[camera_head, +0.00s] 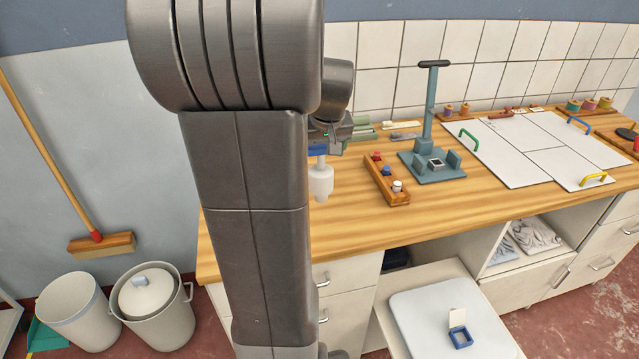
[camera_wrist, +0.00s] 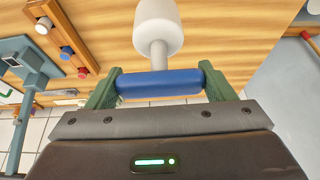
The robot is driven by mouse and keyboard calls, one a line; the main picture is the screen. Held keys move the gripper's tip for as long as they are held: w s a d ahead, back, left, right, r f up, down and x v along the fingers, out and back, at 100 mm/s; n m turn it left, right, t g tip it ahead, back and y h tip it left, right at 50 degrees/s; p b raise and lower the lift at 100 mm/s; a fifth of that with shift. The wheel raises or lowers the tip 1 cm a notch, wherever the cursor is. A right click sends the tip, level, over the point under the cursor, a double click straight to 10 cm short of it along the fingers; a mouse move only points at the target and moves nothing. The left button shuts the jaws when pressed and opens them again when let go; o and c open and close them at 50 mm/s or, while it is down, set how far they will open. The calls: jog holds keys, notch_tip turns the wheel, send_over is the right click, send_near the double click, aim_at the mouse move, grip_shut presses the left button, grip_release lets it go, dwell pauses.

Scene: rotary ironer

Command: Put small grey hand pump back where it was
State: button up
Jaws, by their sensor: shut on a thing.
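The hand pump (camera_head: 320,181) has a pale, whitish-grey body, a thin rod and a blue crossbar handle. My gripper (camera_head: 328,137), partly hidden behind my arm in the head view, is shut on the blue handle (camera_wrist: 160,84). In the wrist view, the green fingers press on both ends of the handle, with the rod and pale body (camera_wrist: 157,28) beyond it. The pump hangs upright, body down, over the left part of the wooden worktop (camera_head: 350,225). I cannot tell whether its lower tip touches the worktop.
A wooden rack (camera_head: 380,182) with red, blue and white knobs lies right of the pump. A teal press stand (camera_head: 432,168) is behind it. White boards (camera_head: 520,160) with coloured handles lie farther right. The worktop's front is bare.

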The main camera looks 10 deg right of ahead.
aim_at(322, 170)
notch_tip(322, 170, down, 6)
jog(key=shift+f, duration=0.25)
jog(key=shift+f, duration=0.1)
jog(key=o, duration=1.5)
jog(key=shift+r, duration=0.25)
jog(key=v, duration=1.1)
jog(key=shift+s+r, duration=0.25)
jog(key=shift+r, duration=0.05)
